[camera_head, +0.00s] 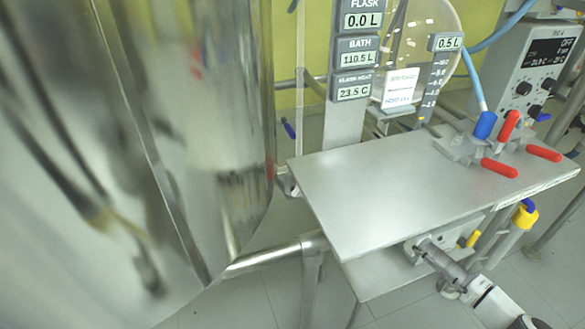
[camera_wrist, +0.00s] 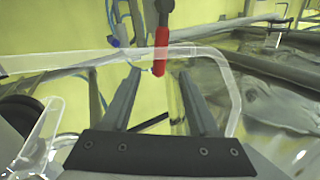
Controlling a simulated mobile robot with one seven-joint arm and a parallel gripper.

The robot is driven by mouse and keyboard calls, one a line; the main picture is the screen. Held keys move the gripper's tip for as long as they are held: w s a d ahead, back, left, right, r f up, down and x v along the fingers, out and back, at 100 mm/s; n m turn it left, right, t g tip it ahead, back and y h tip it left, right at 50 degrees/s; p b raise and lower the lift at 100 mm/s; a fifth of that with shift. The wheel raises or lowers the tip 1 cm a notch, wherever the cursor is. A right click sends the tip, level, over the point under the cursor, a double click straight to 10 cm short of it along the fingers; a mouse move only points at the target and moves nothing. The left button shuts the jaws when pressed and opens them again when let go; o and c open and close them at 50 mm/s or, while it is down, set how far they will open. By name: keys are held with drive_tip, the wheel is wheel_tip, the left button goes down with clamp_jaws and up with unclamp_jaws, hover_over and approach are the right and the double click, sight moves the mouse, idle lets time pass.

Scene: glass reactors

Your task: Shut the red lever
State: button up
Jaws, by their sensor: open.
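In the wrist view a red lever (camera_wrist: 161,48) hangs down from a dark stem, its lower end between or just beyond my fingertips. My gripper (camera_wrist: 160,74) is open, with one finger on each side of that end; I see no contact. A clear bent tube crosses the view by the lever. In the head view several red levers sit on a valve block on the metal plate: one upright (camera_head: 510,126), one lying toward the front (camera_head: 499,168), one to the right (camera_head: 543,153). I cannot tell which lever the wrist view shows.
The flat metal plate (camera_head: 400,190) is mostly bare. A blue handle (camera_head: 485,124) with a hose stands beside the levers. A large shiny vessel (camera_head: 220,130) fills the left. Display panels (camera_head: 357,50) and a control box (camera_head: 535,65) stand behind. A yellow fitting (camera_head: 525,215) is below the plate.

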drive_tip(key=b+x, duration=0.1)
drive_tip(key=x, duration=1.3)
drive_tip(key=shift+a, duration=0.1)
clamp_jaws()
drive_tip(key=shift+s, duration=0.1)
idle(0.9)
